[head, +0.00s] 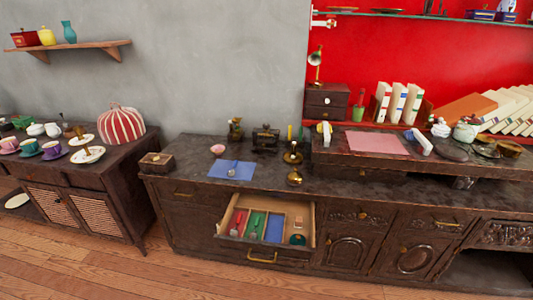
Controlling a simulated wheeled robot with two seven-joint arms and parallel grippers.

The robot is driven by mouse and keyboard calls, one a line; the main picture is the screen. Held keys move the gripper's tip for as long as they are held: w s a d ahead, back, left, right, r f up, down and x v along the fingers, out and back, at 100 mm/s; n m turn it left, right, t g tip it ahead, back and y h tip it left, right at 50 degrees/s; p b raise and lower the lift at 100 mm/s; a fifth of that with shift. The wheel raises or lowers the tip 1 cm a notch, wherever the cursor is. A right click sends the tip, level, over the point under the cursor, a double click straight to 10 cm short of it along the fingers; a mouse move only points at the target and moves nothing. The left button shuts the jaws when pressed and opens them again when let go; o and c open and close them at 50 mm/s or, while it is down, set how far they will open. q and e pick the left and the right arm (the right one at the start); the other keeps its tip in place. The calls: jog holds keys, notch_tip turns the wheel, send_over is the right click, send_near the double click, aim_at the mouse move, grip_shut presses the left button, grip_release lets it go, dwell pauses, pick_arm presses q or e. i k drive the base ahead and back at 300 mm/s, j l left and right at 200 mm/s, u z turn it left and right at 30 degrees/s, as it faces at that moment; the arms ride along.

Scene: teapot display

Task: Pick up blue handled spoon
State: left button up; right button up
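An open drawer (221,236) juts out from the dark cabinet at bottom centre, split into compartments. A red piece (237,222), a green piece (255,224) and a blue piece (275,229) lie in separate compartments, left to right. Small silvery shapes show on the red and green pieces. A blue mat (245,172) lies on the countertop above the drawer. A small, thin, light-coloured item (232,166) rests on it and looks like a spoon; its handle colour is too small to tell. Neither of my grippers is in view.
Small brass objects (293,156) and a pink bowl (217,149) stand on the countertop (190,148). A pink sheet (377,142) and upright books (397,102) are on the raised part at right. A striped pumpkin-shaped pot (121,124) and teacups stand on the left cabinet. The wooden floor (120,270) is clear.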

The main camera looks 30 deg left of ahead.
aim_at(231, 173)
jog(key=i+u, duration=0.25)
jog(key=u, duration=0.2)
jog(key=i+u, duration=0.2)
jog(key=u, duration=0.2)
jog(key=i+l+u, duration=0.2)
jog(key=u, duration=0.25)
